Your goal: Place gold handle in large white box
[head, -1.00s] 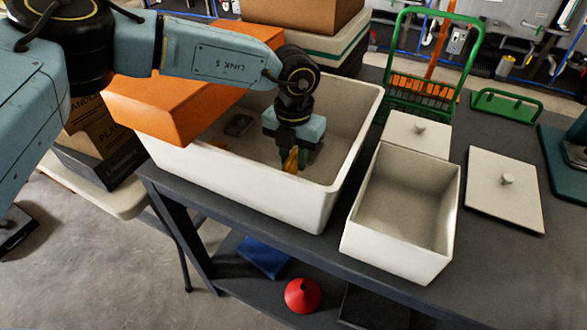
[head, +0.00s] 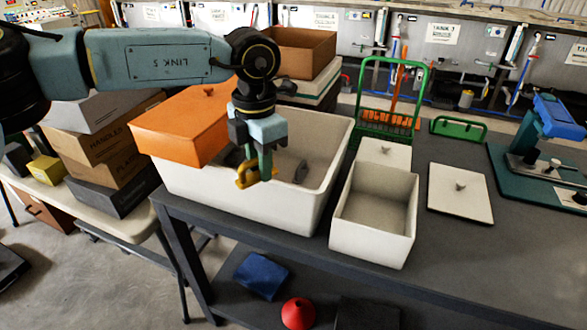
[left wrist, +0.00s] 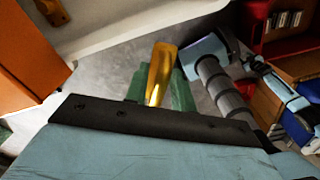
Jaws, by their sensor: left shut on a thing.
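The gold handle (head: 244,176) is held between the green fingertips of my left gripper (head: 258,166). It also shows between the fingers in the left wrist view (left wrist: 159,73). The large white box (head: 245,203) stands open on the dark table, with its left part covered by an orange lid-like block (head: 180,130). In the head view, the gripper and handle appear over the box's opening; their exact height above it is hard to tell. A small dark object (head: 300,172) is inside the box. My right gripper is not in view.
A green rack (head: 390,122) is behind. Stacked cartons (head: 105,150) stand left. A red funnel (head: 298,313) is on the lower shelf.

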